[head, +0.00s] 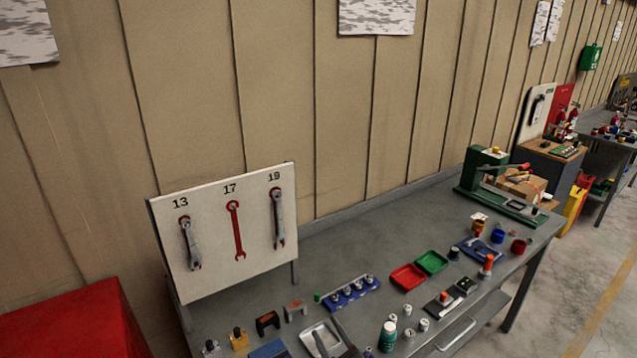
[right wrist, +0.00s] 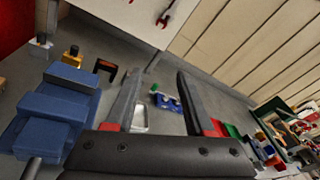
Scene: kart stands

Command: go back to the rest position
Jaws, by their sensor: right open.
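My right gripper (head: 328,334) shows at the bottom edge of the head view, with its dark fingers over the grey workbench. In the right wrist view its two fingers (right wrist: 158,84) are spread apart with nothing between them. Beyond them lie a metal tray (right wrist: 140,118) and a blue block with several sockets (right wrist: 166,102). The same block (head: 350,292) and tray (head: 316,342) show in the head view. My left gripper is not in view.
A wrench board (head: 226,232) stands at the bench's back left, and a blue vise (right wrist: 58,110) is left of the gripper. Red (head: 408,277) and green (head: 431,262) trays, a white-capped bottle (head: 388,337) and small parts lie to the right. The bench's back middle is clear.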

